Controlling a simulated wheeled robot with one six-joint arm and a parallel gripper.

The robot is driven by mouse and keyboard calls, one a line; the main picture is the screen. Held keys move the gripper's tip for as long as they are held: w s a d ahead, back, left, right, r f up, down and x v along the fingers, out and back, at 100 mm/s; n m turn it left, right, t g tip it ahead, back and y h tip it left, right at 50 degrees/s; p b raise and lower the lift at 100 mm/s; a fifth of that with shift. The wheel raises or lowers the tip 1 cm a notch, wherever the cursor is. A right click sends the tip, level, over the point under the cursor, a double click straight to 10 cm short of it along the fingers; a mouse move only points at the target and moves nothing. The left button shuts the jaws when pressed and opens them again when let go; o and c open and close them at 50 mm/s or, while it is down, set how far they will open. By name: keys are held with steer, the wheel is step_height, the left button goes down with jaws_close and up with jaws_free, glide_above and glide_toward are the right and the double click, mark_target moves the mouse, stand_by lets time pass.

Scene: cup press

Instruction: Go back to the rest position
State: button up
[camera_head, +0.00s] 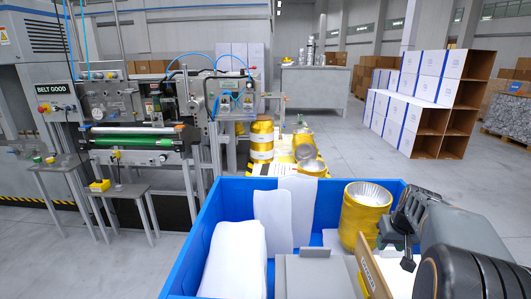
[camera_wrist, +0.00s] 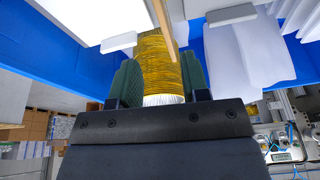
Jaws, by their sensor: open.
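My gripper (camera_head: 402,222) is at the right side of the blue bin, just right of a stack of gold foil cups (camera_head: 362,216) with a silver inside. In the wrist view my gripper (camera_wrist: 158,78) has its two dark green finger pads apart, and the gold cup stack (camera_wrist: 160,62) shows between and beyond them. I cannot tell whether the pads touch the stack. My arm comes in from the lower right of the head view.
The blue bin (camera_head: 213,215) also holds white sheets (camera_head: 236,262), a grey box (camera_head: 312,276) and a brown divider (camera_head: 375,280) close to the gripper. More gold stacks (camera_head: 262,140) stand beyond it by the press machine (camera_head: 140,118). White boxes (camera_head: 420,80) stand at the right back; open floor lies between.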

steer(key=s+a+r+n+p, duration=0.1)
steer(key=s+a+r+p, duration=0.1)
steer(key=a, duration=0.5)
steer(key=s+a+r+n+p, duration=0.1)
steer(key=s+a+r+p, duration=0.2)
steer(key=s+a, duration=0.3)
steer(key=s+a+r+p, duration=0.2)
steer(key=s+a, duration=0.3)
steer(key=a, duration=0.5)
steer(key=shift+r+n+y+p, duration=0.3)
steer(key=shift+n+p, duration=0.1)
steer(key=shift+p, duration=0.5)
steer(key=shift+a, duration=0.1)
